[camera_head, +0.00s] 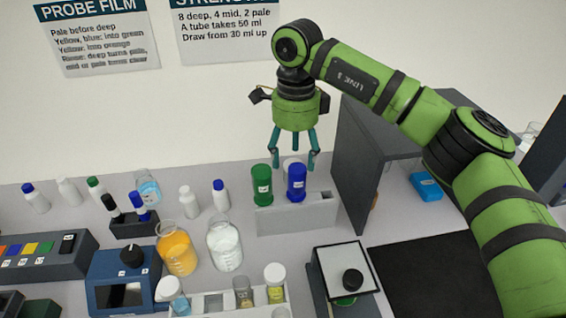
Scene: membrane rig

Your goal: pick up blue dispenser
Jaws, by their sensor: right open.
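The blue dispenser (297,184) is a dark blue cylinder with a white label, standing upright in a grey rack (285,222). A matching green dispenser (262,185) stands just to its left in the same rack. My right gripper (294,165) points downward with its teal fingers spread. Its fingertips are near the tops of the two dispensers and look slightly behind them. Nothing is held between the fingers. I cannot tell whether any finger touches a dispenser. My left gripper is out of view.
A dark grey panelled enclosure (352,165) stands close right of the rack. Several capped bottles, a blue device (125,282) and a white tube rack (208,303) are nearby. A black mat (435,275) lies at right.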

